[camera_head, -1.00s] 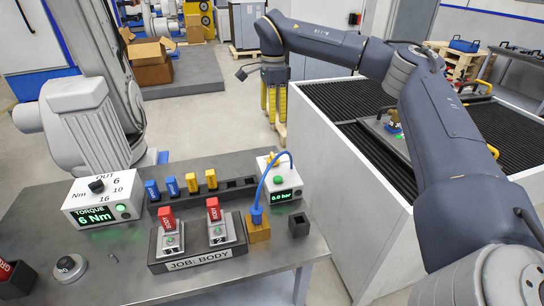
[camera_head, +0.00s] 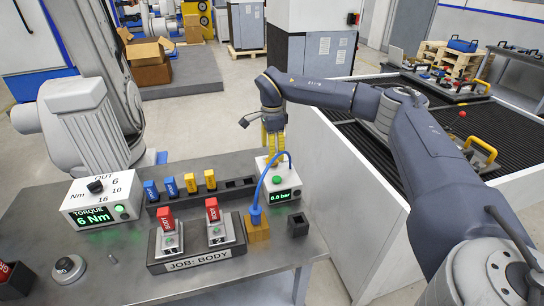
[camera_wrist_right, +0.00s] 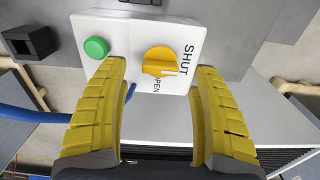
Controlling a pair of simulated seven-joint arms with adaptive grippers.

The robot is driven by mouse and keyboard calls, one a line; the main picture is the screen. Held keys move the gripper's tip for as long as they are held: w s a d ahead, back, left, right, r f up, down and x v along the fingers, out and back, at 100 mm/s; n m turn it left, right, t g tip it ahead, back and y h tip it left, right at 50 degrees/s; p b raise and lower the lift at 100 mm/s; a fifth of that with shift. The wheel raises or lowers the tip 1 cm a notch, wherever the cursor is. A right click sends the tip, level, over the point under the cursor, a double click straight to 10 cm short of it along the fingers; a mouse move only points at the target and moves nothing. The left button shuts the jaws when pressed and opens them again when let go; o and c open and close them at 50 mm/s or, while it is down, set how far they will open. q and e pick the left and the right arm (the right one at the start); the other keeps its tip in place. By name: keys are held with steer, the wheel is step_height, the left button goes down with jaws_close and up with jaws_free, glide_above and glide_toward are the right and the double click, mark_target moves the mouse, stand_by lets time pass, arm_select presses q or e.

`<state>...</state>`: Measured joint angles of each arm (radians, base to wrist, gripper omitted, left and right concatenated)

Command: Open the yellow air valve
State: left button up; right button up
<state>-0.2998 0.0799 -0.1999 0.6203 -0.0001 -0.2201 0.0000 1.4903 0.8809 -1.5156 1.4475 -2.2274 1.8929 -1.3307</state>
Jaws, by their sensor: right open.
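The yellow air valve (camera_wrist_right: 160,62) is a round knob with a raised bar on a white box (camera_wrist_right: 120,28). In the right wrist view, the bar's white-marked end points toward the word SHUT; OPEN is printed beside it. In the head view, the box (camera_head: 271,197) reads 0.0 bar and has a green button (camera_head: 276,179). My right gripper (camera_head: 274,158) is over the back of this box. In the wrist view its yellow fingers (camera_wrist_right: 162,75) are open and empty, with the knob between and beyond them. In the head view, the fingers hide the knob. My left gripper is not in view.
A fixture (camera_head: 197,257) with two red-tagged stations, a torque box (camera_head: 103,208) and a rack of blue and yellow pieces (camera_head: 188,189) share the table.

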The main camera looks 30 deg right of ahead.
steer(key=shift+f, duration=1.35)
steer(key=shift+c, duration=0.5)
jaws_close()
stand_by(0.3)
